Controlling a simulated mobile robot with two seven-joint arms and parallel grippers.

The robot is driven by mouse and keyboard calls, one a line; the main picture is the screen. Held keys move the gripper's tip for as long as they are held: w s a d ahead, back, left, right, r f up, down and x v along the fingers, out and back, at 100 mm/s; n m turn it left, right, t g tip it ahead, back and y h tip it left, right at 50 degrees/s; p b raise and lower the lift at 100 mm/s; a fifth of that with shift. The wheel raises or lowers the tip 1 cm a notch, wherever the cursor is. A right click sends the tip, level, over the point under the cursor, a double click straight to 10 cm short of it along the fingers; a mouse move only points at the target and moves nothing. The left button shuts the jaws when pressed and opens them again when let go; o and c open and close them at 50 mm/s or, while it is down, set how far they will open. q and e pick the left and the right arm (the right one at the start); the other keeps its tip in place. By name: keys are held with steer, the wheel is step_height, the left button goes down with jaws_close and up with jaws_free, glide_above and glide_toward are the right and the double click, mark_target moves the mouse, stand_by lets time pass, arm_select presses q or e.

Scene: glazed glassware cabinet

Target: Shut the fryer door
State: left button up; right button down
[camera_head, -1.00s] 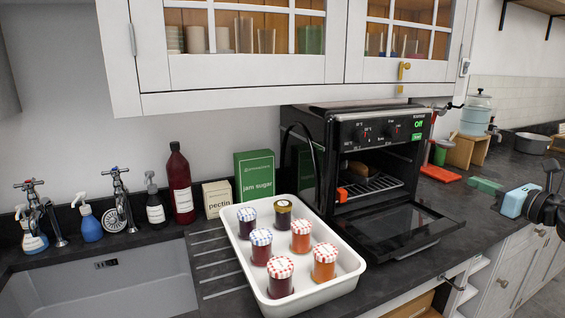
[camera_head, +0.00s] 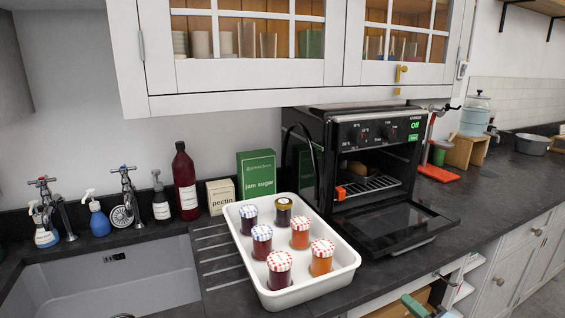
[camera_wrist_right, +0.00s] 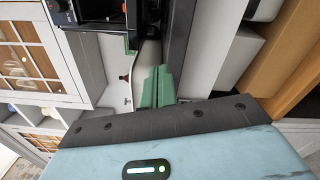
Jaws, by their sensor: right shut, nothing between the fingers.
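The black fryer (camera_head: 350,150) stands on the dark worktop with a lit green "Off" display. Its door (camera_head: 395,228) is folded down open at the front, roughly level, with its dark window facing up. Inside are a wire rack with an orange-red piece and something brown. My right gripper (camera_head: 415,305) shows only as green fingertips at the bottom edge, below and in front of the door and apart from it. In the right wrist view its green fingers (camera_wrist_right: 155,88) are shut and empty. My left gripper is not in view.
A white tray (camera_head: 345,273) of several jam jars stands close to the left of the door. An open drawer (camera_head: 398,305) is below the worktop front. A green-lidded jar and red item (camera_head: 437,173) are right of the fryer. The worktop right of the door is clear.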

steer(key=s+a+f+m+g+h, duration=0.1)
steer(key=s+a+f+m+h, duration=0.15)
steer(key=s+f+m, duration=0.55)
steer(key=s+a+f+m+g+h, duration=0.1)
steer(key=s+a+f+m, duration=0.2)
steer(key=s+f+m, duration=0.35)
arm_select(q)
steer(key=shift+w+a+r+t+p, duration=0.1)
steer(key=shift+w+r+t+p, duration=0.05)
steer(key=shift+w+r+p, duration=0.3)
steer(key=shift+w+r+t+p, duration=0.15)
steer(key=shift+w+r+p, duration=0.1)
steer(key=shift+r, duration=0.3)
arm_select(e)
steer(key=s+a+f+m+g, duration=0.1)
steer(key=s+f+m+g, duration=0.1)
steer(key=s, duration=0.6)
steer(key=s+a+f+m+g+h, duration=0.1)
steer(key=s+m, duration=0.3)
steer(key=s, duration=0.5)
steer(key=s+a+f+m+g+h, duration=0.1)
steer(key=s+f+m, duration=0.3)
steer(key=s, duration=0.4)
steer(key=shift+s+a+g, duration=0.3)
steer(key=shift+a+g, duration=0.45)
steer(key=shift+g, duration=0.05)
steer(key=shift+f, duration=0.15)
